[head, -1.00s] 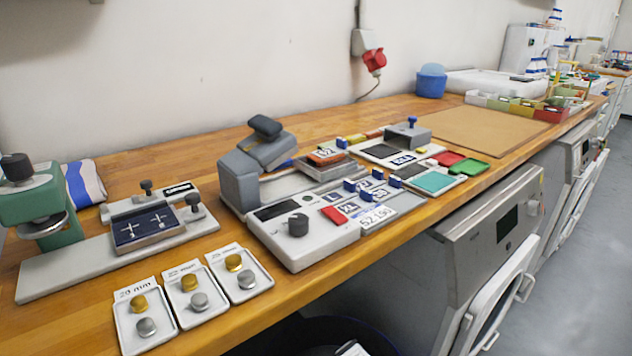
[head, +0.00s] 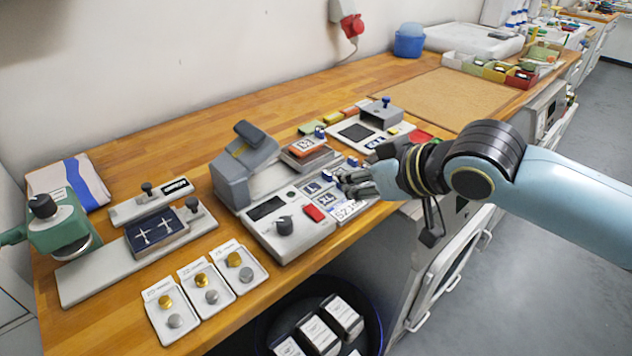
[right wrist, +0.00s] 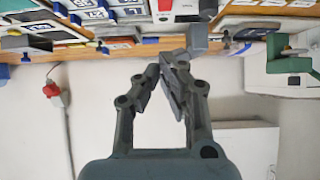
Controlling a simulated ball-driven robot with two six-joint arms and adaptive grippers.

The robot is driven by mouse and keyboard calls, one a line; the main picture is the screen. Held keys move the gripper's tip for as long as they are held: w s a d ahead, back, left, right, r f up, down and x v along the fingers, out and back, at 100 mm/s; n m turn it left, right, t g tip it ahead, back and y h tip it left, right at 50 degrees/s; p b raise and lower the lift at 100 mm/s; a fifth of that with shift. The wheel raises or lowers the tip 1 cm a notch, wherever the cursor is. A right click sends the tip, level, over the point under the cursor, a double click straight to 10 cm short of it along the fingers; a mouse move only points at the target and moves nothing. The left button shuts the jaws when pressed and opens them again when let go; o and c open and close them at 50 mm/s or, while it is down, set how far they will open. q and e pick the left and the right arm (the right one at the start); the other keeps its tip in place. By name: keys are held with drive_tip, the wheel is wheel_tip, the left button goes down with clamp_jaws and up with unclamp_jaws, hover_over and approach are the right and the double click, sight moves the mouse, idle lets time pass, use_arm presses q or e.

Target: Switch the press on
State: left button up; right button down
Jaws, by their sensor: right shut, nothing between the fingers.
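The press (head: 243,165) is grey with a raised, tilted top. Its white control box (head: 262,228) has a dark display (head: 267,208), a black knob (head: 284,225) and a red rocker (head: 314,213). My right gripper (head: 345,179) is shut and empty, over the blue-and-white label tiles just right of the box. It appears apart from the red rocker. In the right wrist view the shut fingers (right wrist: 172,66) are in front, with the red rocker (right wrist: 164,6) at the top edge.
Label tiles (head: 328,200) and a grey block on a white plate (head: 381,112) crowd the bench beside the press. A green button press (head: 58,225) and small trays (head: 238,265) stand left. A dark bin with white boxes (head: 343,316) is below the bench edge.

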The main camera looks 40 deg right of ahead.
drive_tip(key=shift+a+r, duration=0.2)
drive_tip(key=shift+r, duration=0.25)
hover_over(316, 209)
drive_tip(key=f, duration=0.6)
drive_tip(key=shift+s, duration=0.25)
wheel_tip(316, 209, down, 3)
drive_tip(key=shift+w+f, duration=0.15)
drive_tip(key=shift+f, duration=0.35)
drive_tip(key=shift+w, duration=0.1)
